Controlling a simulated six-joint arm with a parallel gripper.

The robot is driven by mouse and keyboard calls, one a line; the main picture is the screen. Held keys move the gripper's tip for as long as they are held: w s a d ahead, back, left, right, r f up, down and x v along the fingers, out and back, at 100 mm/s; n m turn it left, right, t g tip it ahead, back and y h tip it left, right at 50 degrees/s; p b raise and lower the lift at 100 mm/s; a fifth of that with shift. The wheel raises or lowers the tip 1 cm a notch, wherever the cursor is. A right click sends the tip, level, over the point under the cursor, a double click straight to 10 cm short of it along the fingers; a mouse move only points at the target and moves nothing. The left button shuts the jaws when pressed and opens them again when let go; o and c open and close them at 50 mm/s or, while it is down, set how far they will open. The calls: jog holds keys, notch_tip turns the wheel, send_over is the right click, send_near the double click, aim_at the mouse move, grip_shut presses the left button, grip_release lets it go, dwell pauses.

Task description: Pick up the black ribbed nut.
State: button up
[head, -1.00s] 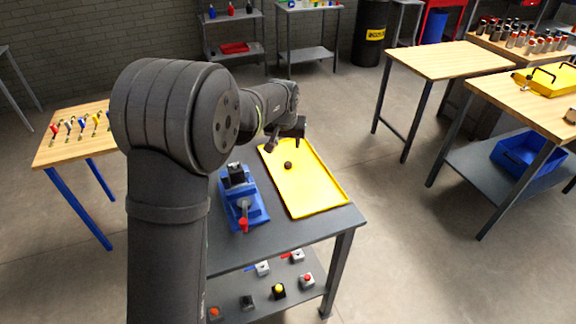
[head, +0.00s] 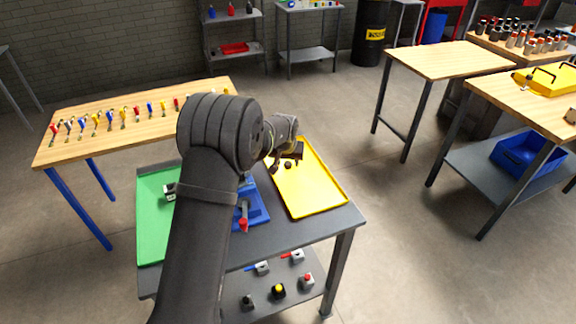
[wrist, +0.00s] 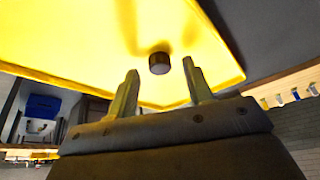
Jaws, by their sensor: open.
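The black ribbed nut (wrist: 159,63) lies on the yellow tray (wrist: 70,40) in the wrist view. It appears just beyond the fingertips and between their lines, not touching either. My gripper (wrist: 160,75) is open and empty, its two fingers on either side of the nut's position in the picture. In the head view the nut (head: 288,165) is a small dark spot on the yellow tray (head: 312,190), close to my gripper (head: 287,167). The height of the fingers above the tray is hard to tell.
A blue vise (head: 252,207) with a red-tipped handle stands left of the yellow tray on the grey table (head: 285,232). A green tray (head: 152,220) lies further left, partly behind my arm. A wooden table (head: 70,145) with several coloured tools stands behind.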

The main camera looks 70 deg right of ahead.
jog(key=shift+d+f, duration=0.15)
jog(key=shift+f, duration=0.2)
grip_shut()
jog(key=shift+r, duration=0.15)
